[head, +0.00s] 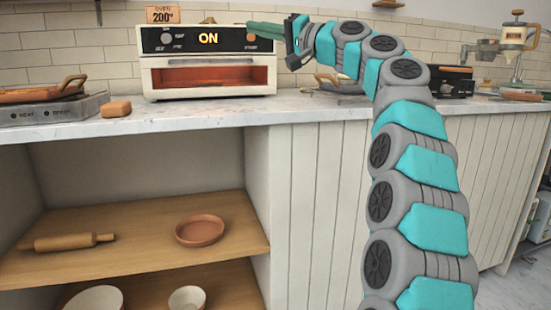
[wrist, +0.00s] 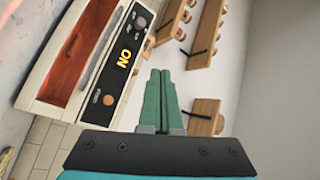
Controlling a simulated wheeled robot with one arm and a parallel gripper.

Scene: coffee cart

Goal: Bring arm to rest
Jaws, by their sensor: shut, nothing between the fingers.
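My arm, teal and grey, rises on the right of the head view and bends left over the counter at its top. My gripper (head: 252,27) reaches to the upper right corner of the oven. Its green fingers are together and hold nothing. In the wrist view my gripper (wrist: 160,75) also shows shut, pointing past the oven (wrist: 85,60), which appears turned on its side. In the head view the oven (head: 170,88) stands on the counter, its display reading ON and its window glowing orange.
The marble counter (head: 200,114) runs across the view. A hot plate (head: 45,111) with a pan (head: 40,95) stands at left, beside a brown block (head: 116,108). A juicer (head: 515,42) stands at far right. The wooden shelf (head: 130,255) below holds a rolling pin (head: 66,242) and a clay dish (head: 200,231).

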